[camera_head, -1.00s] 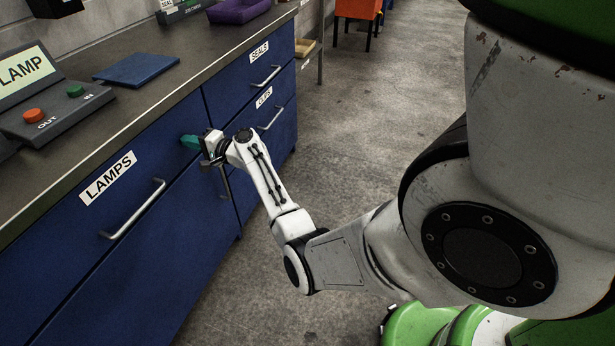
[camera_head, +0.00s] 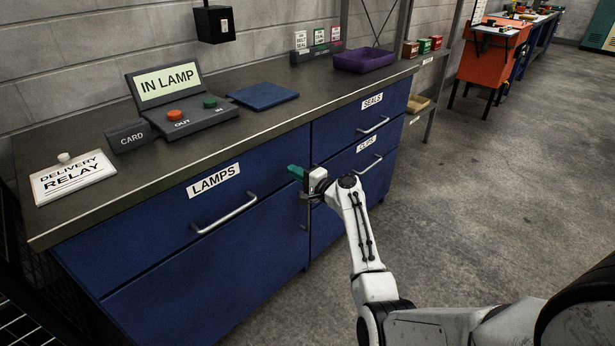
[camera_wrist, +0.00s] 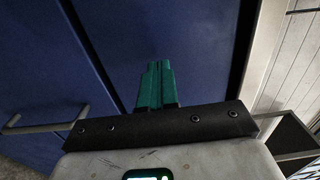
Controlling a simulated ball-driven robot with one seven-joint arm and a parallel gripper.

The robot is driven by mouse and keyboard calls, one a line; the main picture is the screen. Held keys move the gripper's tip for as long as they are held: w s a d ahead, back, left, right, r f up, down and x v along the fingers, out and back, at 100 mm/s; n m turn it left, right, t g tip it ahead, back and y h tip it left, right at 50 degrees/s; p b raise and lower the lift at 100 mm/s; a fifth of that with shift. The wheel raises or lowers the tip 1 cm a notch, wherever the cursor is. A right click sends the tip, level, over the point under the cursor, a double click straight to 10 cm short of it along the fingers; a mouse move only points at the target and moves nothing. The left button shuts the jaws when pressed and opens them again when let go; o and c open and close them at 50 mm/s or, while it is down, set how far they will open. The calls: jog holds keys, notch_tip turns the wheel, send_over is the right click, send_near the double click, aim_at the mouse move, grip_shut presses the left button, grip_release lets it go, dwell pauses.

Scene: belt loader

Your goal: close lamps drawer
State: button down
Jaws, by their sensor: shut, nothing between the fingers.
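The blue drawer labelled LAMPS (camera_head: 150,236) is in the left of the head view, with a silver bar handle (camera_head: 225,214). Its front looks level with the blue fronts beside and below it, with no visible gap. My gripper (camera_head: 296,172) is at the right end of this drawer front, to the right of the handle. Its teal fingers are together and empty. In the wrist view the gripper (camera_wrist: 155,85) points at a blue front close ahead. I cannot tell whether the tips touch it.
The counter above holds a delivery relay sign (camera_head: 72,180), an IN LAMP console (camera_head: 185,118), a blue mat (camera_head: 263,96) and a purple tray (camera_head: 364,60). SEALS (camera_head: 350,115) and CLIPS (camera_head: 350,161) drawers are to the right.

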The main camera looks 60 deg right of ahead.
jog(key=p+v, duration=0.1)
jog(key=v, duration=1)
jog(key=s+a+f+n+g+y, duration=0.1)
jog(key=a+f+n+g+y, duration=0.4)
jog(key=a, duration=0.7)
jog(key=s+a+f+n+g+y, duration=0.1)
jog(key=a+f+n+g+y, duration=0.15)
jog(key=a+f+n, duration=0.7)
jog(key=s+a+r+n+g, duration=0.15)
jog(key=s+a+g, duration=0.35)
jog(key=a, duration=0.5)
jog(key=s+a+r+n+g+h, duration=0.1)
jog(key=s+a+n+g, duration=0.1)
jog(key=s, duration=0.5)
jog(key=s+a+r+n+g+h, duration=0.1)
jog(key=s+a+n+g+h, duration=0.15)
jog(key=s, duration=0.35)
notch_tip(320, 180, up, 13)
jog(key=p, duration=1.3)
jog(key=shift+s+t+y, duration=0.25)
jog(key=shift+t+y, duration=0.05)
jog(key=shift+y, duration=0.1)
